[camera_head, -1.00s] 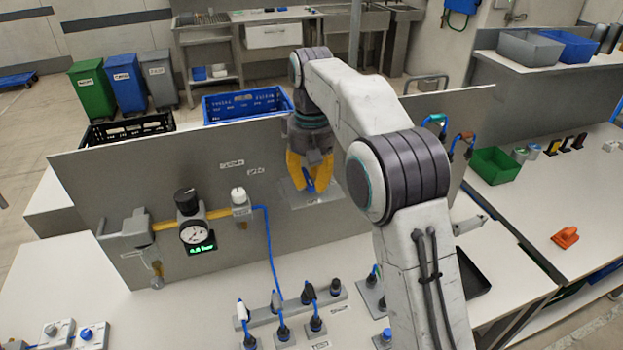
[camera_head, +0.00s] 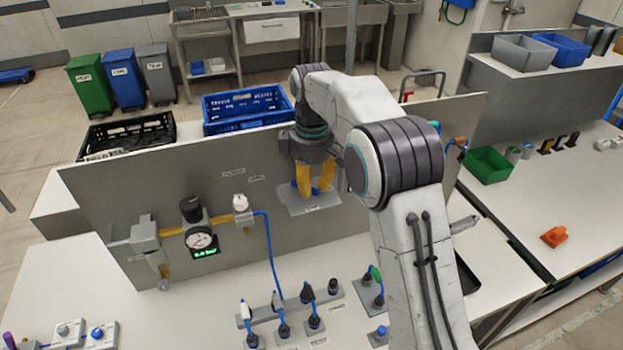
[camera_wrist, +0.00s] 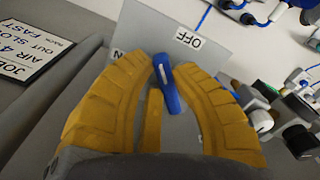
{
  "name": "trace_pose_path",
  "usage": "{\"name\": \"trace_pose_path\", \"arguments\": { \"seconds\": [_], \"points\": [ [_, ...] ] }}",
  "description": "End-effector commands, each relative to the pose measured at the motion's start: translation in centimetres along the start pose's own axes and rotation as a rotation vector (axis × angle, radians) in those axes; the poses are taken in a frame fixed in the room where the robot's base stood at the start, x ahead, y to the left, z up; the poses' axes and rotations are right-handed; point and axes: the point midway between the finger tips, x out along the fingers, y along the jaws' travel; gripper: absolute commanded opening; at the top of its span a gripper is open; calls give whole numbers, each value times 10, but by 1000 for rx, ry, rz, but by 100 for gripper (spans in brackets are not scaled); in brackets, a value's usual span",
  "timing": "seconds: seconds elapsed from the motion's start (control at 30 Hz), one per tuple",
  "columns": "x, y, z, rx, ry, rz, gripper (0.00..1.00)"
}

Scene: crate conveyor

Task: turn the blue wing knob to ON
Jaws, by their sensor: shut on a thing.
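The blue wing knob (camera_wrist: 167,84) sits on a grey plate (camera_wrist: 150,35) and shows between my yellow gripper fingers in the wrist view. A white line runs along its wing. My gripper (camera_wrist: 166,72) is shut on the knob, a fingertip on each side. An OFF label (camera_wrist: 188,39) is on the plate to the right of the knob, and a mostly hidden label ending in N (camera_wrist: 117,54) is to its left. In the head view my gripper (camera_head: 313,190) is at the grey panel, with a little blue of the knob showing between its fingers.
A gauge (camera_head: 201,239) and a white-capped valve (camera_head: 240,203) are on the panel (camera_head: 120,200) to the left. Plug sockets with blue cables (camera_head: 283,330) stand on the table below. A blue crate (camera_head: 247,108) is behind the panel.

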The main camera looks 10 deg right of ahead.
Motion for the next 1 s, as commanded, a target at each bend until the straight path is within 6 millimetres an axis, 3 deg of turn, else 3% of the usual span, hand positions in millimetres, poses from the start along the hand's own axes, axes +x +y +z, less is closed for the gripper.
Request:
{"name": "trace_pose_path", "arguments": {
  "seconds": [0.5, 1.0],
  "points": [
    [2, 5, -4, -466, -1, -1, 0],
    [2, 7, -6, -711, -2, -4, 0]
  ]
}}
